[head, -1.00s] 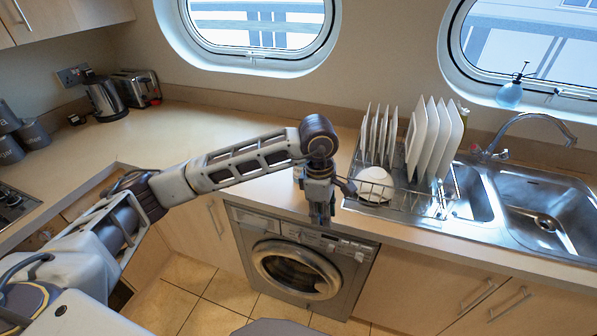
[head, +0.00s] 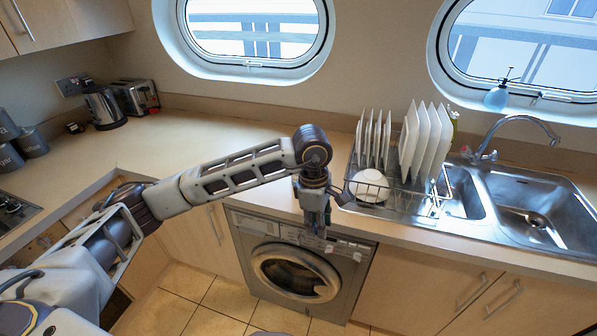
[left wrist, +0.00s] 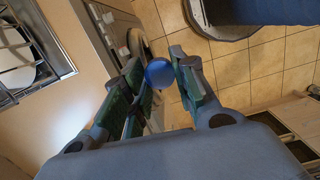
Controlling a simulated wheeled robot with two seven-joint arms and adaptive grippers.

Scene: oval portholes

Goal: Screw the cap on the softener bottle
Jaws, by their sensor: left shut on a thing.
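My left gripper (head: 318,233) hangs pointing down at the counter's front edge, in front of the upper part of the washing machine. In the left wrist view its two green-padded fingers (left wrist: 163,78) are shut on a round blue cap (left wrist: 158,73), which shows between the fingertips. The cap cannot be made out in the head view. I cannot clearly make out the softener bottle in either view; a small pale patch beside the gripper's wrist is too hidden to name. My right gripper is not in view.
The washing machine (head: 255,228) sits under the counter (head: 235,145). A wire dish rack (head: 400,205) with plates stands right of the gripper, beside the sink (head: 535,205). The counter left of the arm is mostly clear.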

